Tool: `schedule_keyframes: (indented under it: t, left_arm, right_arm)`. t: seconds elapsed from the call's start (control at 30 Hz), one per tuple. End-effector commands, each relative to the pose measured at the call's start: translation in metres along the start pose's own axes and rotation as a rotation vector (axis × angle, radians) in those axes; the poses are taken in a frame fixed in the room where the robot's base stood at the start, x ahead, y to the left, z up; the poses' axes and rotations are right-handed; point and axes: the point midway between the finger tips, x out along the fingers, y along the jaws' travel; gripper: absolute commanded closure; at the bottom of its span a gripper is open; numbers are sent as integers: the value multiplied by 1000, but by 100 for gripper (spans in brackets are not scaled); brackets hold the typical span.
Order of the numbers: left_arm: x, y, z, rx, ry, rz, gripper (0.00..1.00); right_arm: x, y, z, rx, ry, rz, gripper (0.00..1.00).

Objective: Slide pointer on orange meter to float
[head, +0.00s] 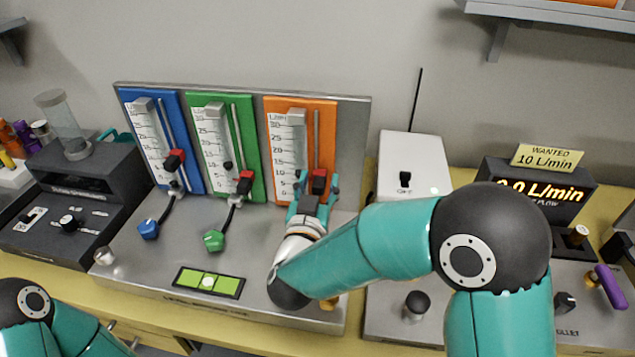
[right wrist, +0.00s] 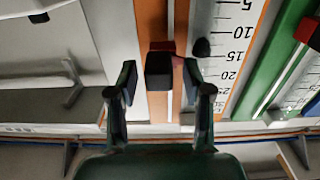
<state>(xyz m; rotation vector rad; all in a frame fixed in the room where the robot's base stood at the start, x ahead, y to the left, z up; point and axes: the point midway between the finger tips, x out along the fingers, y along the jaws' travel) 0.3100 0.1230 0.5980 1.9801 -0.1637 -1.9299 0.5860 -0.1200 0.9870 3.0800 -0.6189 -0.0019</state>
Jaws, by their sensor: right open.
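The orange meter (head: 327,110) is the rightmost of three on the grey upright panel, with a white scale and a vertical rail. Its pointer (head: 319,181), a red and black block, sits low on the rail. It also shows in the right wrist view (right wrist: 159,73). The float (right wrist: 202,47) is a small dark piece on the scale, between the 10 and 15 marks in that upside-down view; I cannot make it out in the head view. My right gripper (head: 314,192) is open, its fingers (right wrist: 159,80) on either side of the pointer; contact is unclear. My left gripper is out of view.
The green meter (head: 257,180) and blue meter (head: 200,180) stand to the left, with a green knob (head: 214,241) and blue knob (head: 149,229) before them. A white box (head: 413,160) with an antenna and a display (head: 540,188) stand to the right.

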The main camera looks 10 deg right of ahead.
Motion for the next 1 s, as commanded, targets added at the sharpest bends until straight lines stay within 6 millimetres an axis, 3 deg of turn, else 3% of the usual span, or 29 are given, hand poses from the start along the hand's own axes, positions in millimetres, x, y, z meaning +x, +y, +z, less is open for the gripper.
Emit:
schedule_keyframes:
  t: [0.17,0.6,0.77,1.0]
  left_arm:
    - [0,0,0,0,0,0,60]
    - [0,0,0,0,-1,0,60]
    - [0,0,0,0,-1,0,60]
    - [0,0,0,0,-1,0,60]
  right_arm:
    - [-21,-1,0,0,0,-4,50]
    - [-102,-2,0,-1,1,-5,50]
    - [-114,-1,1,0,0,-2,50]
    - [-117,0,1,0,0,0,50]
